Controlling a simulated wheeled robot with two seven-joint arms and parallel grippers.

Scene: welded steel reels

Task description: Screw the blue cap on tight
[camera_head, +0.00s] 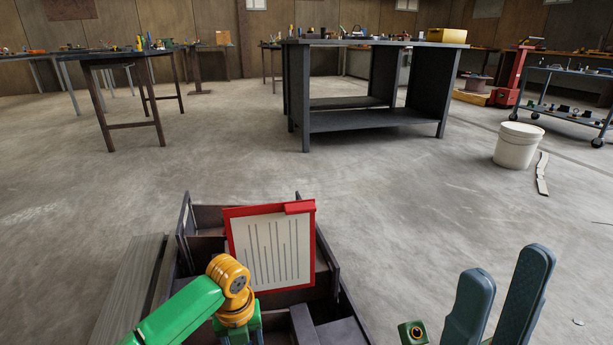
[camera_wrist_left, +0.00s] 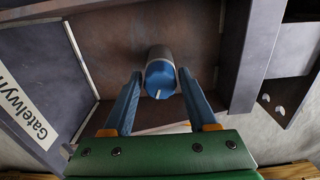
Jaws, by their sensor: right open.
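The blue cap (camera_wrist_left: 162,78) shows in the left wrist view on the end of a short dark grey cylinder (camera_wrist_left: 160,53), with a small pale mark on its face. The cylinder is against brown panelling inside a dark steel frame. My left gripper (camera_wrist_left: 160,74) has its two blue fingers apart, one on each side of the cap. A thin gap shows at the left finger; contact at the right finger is unclear. In the head view the cap and the left fingertips are hidden below my green and orange left arm. My right gripper (camera_head: 506,262) is open and empty at the lower right.
A red-framed board with lined paper (camera_head: 270,248) stands in the dark steel bin (camera_head: 327,262) beside my left arm. A grey plank (camera_head: 128,290) lies left of it. A white bucket (camera_head: 517,147) and workbenches (camera_head: 372,123) stand farther back. The middle floor is clear.

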